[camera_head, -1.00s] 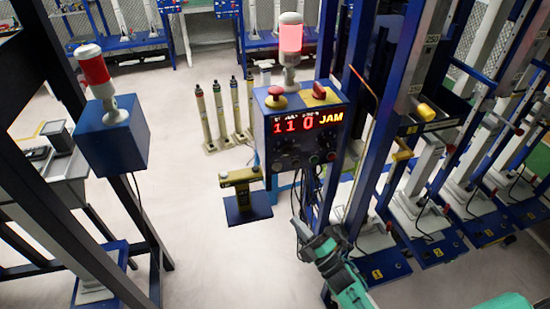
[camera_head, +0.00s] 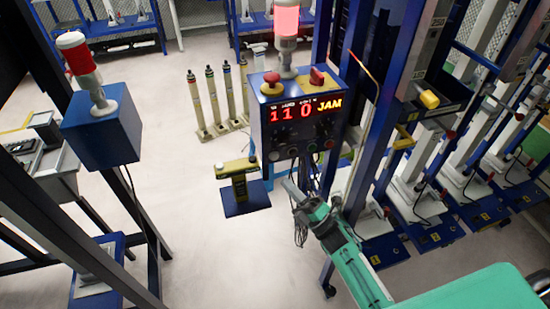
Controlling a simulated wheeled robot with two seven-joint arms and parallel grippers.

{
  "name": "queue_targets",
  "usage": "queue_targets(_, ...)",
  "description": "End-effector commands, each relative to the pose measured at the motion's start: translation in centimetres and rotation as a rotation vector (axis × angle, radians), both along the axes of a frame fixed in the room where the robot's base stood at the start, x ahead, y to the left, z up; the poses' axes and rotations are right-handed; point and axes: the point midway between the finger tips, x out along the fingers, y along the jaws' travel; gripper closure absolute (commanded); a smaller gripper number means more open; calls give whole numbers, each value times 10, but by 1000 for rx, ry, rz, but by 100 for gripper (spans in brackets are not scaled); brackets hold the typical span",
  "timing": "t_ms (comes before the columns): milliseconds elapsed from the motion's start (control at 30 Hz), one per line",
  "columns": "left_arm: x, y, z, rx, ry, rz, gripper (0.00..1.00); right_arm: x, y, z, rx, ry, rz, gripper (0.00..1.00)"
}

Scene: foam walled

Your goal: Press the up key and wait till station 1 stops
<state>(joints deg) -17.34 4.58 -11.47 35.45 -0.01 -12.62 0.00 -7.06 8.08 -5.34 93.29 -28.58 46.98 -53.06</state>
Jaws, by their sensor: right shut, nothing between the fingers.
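A blue control box (camera_head: 262,125) stands in the middle, with a red display reading 110 and yellow letters JAM (camera_head: 328,104). A row of small round keys (camera_head: 313,147) sits below the display; their markings are too small to read, so I cannot tell which is the up key. A lit red lamp (camera_head: 286,20) stands on top of the box. My right gripper (camera_head: 291,188) is shut and empty, below the keys and apart from them in the picture. My left gripper is not in view.
A red knob (camera_head: 271,78) and a red switch (camera_head: 318,77) sit on the box top. A low yellow-topped stand (camera_head: 238,169) is left of the box. Blue uprights and several machines fill the right. A blue box with a red lamp (camera_head: 78,53) stands left.

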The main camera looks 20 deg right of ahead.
Motion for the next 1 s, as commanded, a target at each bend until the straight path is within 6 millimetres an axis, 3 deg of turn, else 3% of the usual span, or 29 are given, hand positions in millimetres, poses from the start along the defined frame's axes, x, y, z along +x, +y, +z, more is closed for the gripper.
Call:
queue_targets(200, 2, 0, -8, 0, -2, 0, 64, 33, 1, -1, 1, -2, 0, 100)
queue_targets(433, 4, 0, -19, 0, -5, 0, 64, 58, 2, -2, 0, -1, 1, 100)
queue_targets(1000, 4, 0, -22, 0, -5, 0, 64, 67, 2, 0, 1, 0, 1, 100)
